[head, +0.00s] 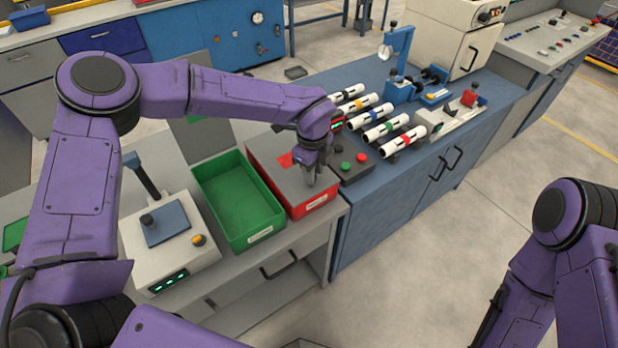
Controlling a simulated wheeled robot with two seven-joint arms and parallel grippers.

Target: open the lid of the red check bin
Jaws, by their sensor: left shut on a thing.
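The red check bin (316,205) stands on the grey bench, right of a green bin. Its grey lid (270,157) lies over the top and looks closed, with a red patch near its back. My left gripper (312,181) points down at the front right part of the lid. It is shut on the lid, probably at its handle; the fingers hide the part they hold. My right arm (572,230) shows at the right edge, but its gripper is not in view.
The open green bin (240,203) is empty. A white device (168,243) stands left of it. Right of the red bin are a dark button box (354,167) and several white pipes with coloured bands (378,131). The floor at right is clear.

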